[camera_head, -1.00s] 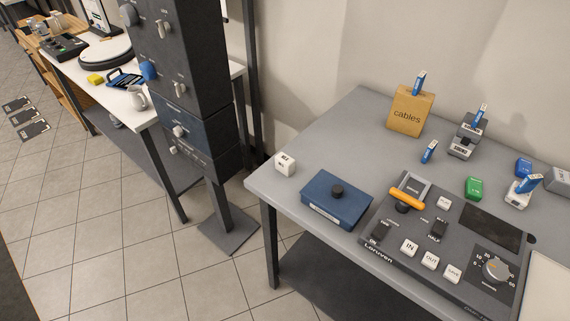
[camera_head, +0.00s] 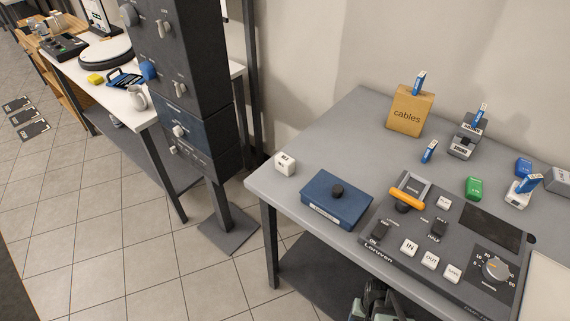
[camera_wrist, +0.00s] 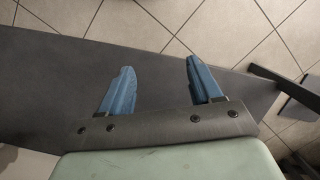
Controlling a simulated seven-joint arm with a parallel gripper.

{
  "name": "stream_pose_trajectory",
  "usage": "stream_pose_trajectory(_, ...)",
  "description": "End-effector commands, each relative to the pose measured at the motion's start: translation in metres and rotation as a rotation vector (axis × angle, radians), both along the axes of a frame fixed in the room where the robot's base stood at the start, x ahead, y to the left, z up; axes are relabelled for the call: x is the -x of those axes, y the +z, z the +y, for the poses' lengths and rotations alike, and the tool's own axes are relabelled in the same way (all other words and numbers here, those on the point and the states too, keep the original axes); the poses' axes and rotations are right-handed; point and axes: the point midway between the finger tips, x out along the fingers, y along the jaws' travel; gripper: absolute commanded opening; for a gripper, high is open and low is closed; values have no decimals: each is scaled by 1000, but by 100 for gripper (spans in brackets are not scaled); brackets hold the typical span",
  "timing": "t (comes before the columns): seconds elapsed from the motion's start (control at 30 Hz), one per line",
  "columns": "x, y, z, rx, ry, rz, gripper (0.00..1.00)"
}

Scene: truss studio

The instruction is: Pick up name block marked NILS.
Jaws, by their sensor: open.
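I cannot read NILS on any block from here. Small lettered blocks stand on the grey table (camera_head: 310,148): a white one (camera_head: 285,164) near its left corner, a green one (camera_head: 474,187) and a blue one (camera_head: 523,167) at the right. A white block (camera_head: 518,197) and a grey block (camera_head: 461,148) have blue-and-white sticks at them. My gripper (camera_wrist: 158,90) shows in the wrist view with two blue fingers wide apart and nothing between them. It is over a dark flat surface (camera_wrist: 60,80). In the head view only a part of my arm shows at the bottom, below the table edge.
A control panel (camera_head: 378,251) with white keys and an orange-handled lever fills the table's front right. A blue box (camera_head: 322,209) with a black knob sits left of it. A cardboard box marked cables (camera_head: 408,115) stands behind. A dark cabinet column (camera_head: 185,60) rises left of the table.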

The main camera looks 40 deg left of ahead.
Motion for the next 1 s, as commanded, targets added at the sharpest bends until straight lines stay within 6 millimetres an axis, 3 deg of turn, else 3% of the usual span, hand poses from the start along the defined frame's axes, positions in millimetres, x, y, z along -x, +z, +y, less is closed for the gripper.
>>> stream_pose_trajectory(0.27,-11,17,88,-74,135,-107,64)
stream_pose_trajectory(0.53,-1,38,177,-163,260,-196,64)
stream_pose_trajectory(0.77,24,60,253,-252,363,-257,64)
stream_pose_trajectory(1.0,67,88,331,-356,467,-310,64)
